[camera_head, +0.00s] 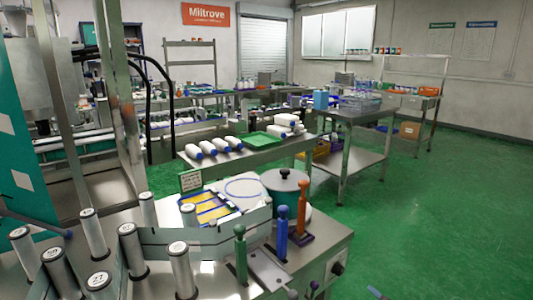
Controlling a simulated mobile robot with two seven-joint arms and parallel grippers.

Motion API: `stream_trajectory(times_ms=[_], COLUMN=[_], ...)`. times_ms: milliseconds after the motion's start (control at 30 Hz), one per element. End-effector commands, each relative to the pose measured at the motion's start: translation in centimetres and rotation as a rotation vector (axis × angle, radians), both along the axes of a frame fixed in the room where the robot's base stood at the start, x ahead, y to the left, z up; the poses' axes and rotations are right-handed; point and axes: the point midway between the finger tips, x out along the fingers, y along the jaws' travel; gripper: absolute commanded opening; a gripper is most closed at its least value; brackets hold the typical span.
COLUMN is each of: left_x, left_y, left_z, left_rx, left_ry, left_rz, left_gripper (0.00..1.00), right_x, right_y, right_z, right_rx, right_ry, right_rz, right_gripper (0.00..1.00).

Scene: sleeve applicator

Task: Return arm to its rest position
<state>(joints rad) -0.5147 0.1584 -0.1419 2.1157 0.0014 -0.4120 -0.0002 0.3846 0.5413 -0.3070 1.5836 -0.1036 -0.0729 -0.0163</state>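Neither of my grippers can be made out in the head view. A dark slim bar (35,224) comes in at the left edge and ends near the machine bench; I cannot tell whether it is part of my arm. A small dark piece (376,292) shows at the bottom edge, right of the bench, too cut off to identify. The steel bench (325,243) of the applicator fills the lower left. Green (240,255), blue (282,235) and orange (302,207) handles stand upright on it.
Several numbered steel cylinders (132,248) stand at the lower left. The green floor (450,220) at right is clear.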

Motion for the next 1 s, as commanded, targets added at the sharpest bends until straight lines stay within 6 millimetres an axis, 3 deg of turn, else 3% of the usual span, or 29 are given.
stream_trajectory(times_ms=[300,733,900,1000], left_x=[0.5,0.6,0.6,0.4], left_y=[0.0,0.1,0.1,0.2], left_z=[2.5,5.4,6.5,6.7], left_rx=[-0.005,-0.008,-0.007,-0.007], left_ry=[-0.041,-0.067,-0.075,-0.074], left_rz=[0.009,0.021,0.023,0.024], left_gripper=[0.00,0.00,0.00,0.00], right_x=[-11.3,-26.8,-32.3,-34.4], right_y=[0.9,-0.8,-1.7,-1.9], right_z=[0.5,0.6,-0.8,-1.6], right_rx=[0.206,0.408,0.435,0.438], right_ry=[0.206,0.405,0.481,0.516], right_rz=[-0.174,-0.406,-0.490,-0.517], right_gripper=[0.61,0.61,0.61,0.61])
